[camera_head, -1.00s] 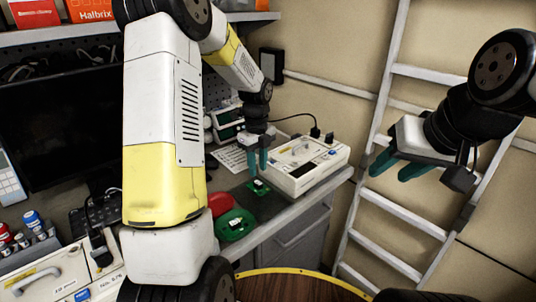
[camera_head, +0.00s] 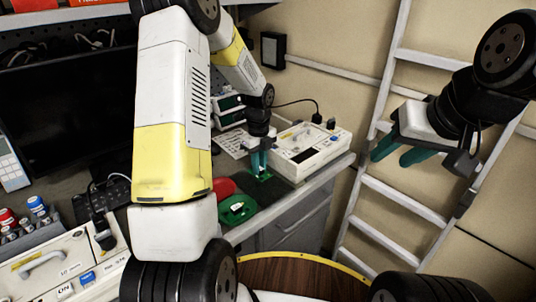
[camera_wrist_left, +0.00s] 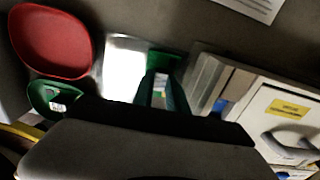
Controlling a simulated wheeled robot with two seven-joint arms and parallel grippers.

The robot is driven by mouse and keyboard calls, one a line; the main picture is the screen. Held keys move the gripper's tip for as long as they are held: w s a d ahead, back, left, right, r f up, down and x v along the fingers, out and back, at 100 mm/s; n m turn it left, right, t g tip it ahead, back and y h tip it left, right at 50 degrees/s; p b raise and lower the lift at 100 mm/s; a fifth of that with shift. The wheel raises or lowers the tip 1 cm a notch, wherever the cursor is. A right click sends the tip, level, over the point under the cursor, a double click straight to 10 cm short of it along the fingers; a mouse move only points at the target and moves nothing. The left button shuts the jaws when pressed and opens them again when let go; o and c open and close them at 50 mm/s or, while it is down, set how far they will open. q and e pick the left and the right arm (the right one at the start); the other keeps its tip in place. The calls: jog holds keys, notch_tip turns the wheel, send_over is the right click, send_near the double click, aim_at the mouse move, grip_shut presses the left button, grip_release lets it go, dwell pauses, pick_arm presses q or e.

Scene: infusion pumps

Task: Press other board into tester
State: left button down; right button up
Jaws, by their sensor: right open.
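A small green board (camera_head: 265,177) lies on the dark mat beside the white tester (camera_head: 312,150). My left gripper (camera_head: 259,172) points down at this board, its teal fingertips on either side of a pale part of it. The board's green edge (camera_wrist_left: 165,58) shows past the fingers (camera_wrist_left: 162,90) in the left wrist view. Whether they are clamped is unclear. A green tray (camera_head: 250,213) holds a board with a white part. My right gripper (camera_head: 405,150) is open and empty in the air at right, before the ladder.
A red tray (camera_head: 223,187) stands behind the green tray and also shows in the left wrist view (camera_wrist_left: 50,42). Another white device (camera_head: 60,272) is at the lower left. A monitor (camera_head: 70,120) stands behind my left arm. The bench's front edge is close.

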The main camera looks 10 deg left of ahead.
pick_arm(q)
jog(key=shift+r, duration=2.5)
